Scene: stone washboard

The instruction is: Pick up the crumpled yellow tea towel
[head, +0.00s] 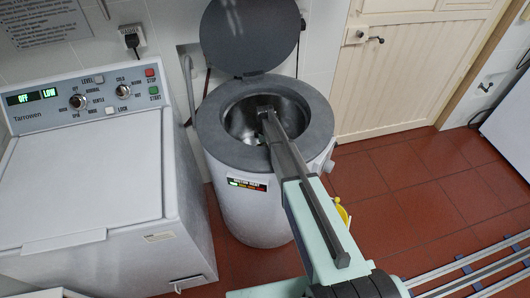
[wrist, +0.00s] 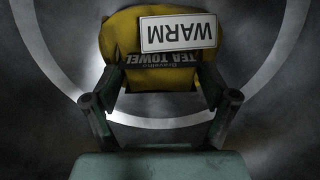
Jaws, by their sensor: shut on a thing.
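In the head view my arm reaches into the open steel drum (head: 240,122) of a round grey machine (head: 240,210). The gripper's fingertips and the towel are hidden inside the drum in that view.
The machine's round lid (head: 250,35) stands open behind the drum. A white washing machine (head: 85,190) stands close on the left. A yellow thing (head: 342,213) shows partly behind my arm.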

